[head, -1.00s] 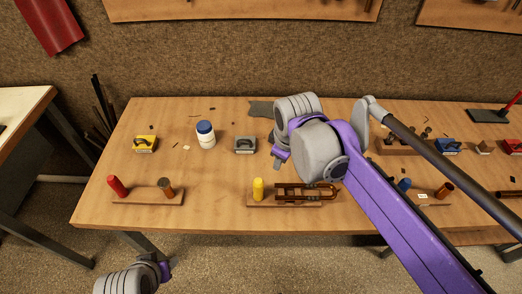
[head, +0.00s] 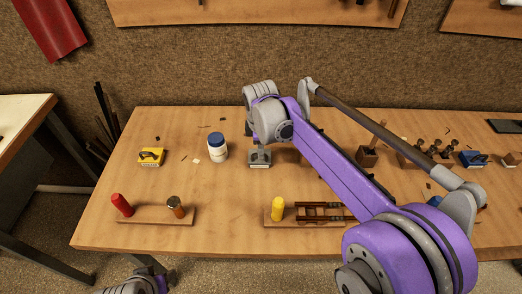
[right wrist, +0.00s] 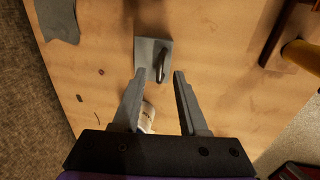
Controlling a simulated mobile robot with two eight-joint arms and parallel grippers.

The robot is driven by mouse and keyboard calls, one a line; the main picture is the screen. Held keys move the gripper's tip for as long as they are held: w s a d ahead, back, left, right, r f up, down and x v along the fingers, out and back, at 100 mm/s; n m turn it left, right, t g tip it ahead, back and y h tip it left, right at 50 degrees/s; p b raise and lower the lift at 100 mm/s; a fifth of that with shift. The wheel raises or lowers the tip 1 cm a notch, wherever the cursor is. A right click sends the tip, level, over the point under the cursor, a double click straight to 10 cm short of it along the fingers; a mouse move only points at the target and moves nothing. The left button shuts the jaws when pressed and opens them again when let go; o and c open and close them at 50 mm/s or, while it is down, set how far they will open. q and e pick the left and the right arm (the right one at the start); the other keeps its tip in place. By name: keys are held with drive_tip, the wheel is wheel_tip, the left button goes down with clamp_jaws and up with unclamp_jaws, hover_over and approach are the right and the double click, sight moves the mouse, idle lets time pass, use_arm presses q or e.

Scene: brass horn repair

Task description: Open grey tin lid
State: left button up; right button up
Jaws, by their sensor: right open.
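The grey tin (head: 260,160) stands on the workbench, right of the blue-capped white jar, partly hidden behind my right gripper (head: 257,140). In the right wrist view the tin (right wrist: 147,52) shows from above, with a dark raised handle (right wrist: 160,66) on its lid. The lid appears closed. My right gripper (right wrist: 160,75) is open, its two fingers pointing at the tin and the fingertips near its edge, with nothing held. The handle lies roughly between the lines of the fingers. My left gripper (head: 165,279) is at the bottom edge, below the bench front, and its jaws are unclear.
The white jar (head: 217,150) stands left of the tin; a yellow tin (head: 151,157) is farther left. A board with red and brown pegs (head: 150,214) lies front left, and one with a yellow peg (head: 278,209) front centre. A blue tin (head: 472,159) is at right.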

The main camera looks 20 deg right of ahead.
drive_tip(key=shift+w+f, duration=0.15)
drive_tip(key=shift+f, duration=0.85)
clamp_jaws()
idle(0.8)
